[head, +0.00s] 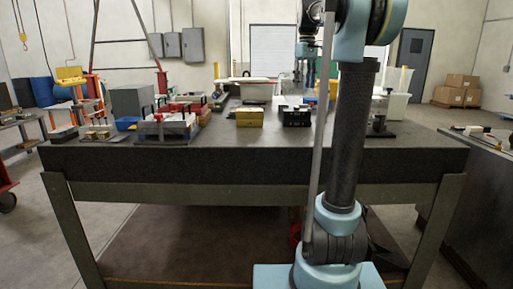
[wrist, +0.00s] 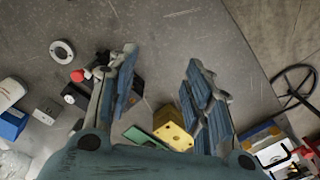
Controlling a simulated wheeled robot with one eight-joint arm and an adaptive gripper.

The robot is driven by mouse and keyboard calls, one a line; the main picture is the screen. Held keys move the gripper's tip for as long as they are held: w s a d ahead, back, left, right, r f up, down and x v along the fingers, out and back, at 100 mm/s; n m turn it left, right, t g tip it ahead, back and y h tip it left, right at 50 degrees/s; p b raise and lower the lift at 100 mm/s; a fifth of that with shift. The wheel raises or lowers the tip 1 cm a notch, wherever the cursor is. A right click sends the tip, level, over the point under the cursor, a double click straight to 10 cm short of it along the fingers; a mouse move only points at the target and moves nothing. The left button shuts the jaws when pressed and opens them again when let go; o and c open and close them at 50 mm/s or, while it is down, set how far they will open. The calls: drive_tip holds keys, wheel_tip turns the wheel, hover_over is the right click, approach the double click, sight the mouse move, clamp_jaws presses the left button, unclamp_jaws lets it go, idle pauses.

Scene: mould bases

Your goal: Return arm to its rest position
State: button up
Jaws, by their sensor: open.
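My gripper (wrist: 160,62) shows in the wrist view with its two blue-grey fingers spread apart and nothing between them. It is above the grey worktable (wrist: 190,30), and the floor shows past the table edge at the right. A yellow block (wrist: 174,130) lies on the table below and behind the fingertips. In the head view my arm rises from its light blue base and passes out of the top of the picture.
The worktable (head: 255,160) holds a grey mould base (head: 166,128), a yellow block (head: 249,117) and a black block (head: 296,117). A second bench (head: 480,175) is at the right. The table's front middle is mostly clear.

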drive_tip(key=s+f+m+t, duration=0.2)
drive_tip(key=s+f+m, duration=0.4)
drive_tip(key=s+f, duration=2.8)
wheel_tip(320, 180, down, 4)
drive_tip(key=shift+s+a+r, duration=0.15)
drive_tip(key=shift+s+a, duration=0.1)
drive_tip(key=shift+s, duration=0.05)
drive_tip(key=shift+w+f, duration=0.2)
drive_tip(key=shift+w, duration=0.3)
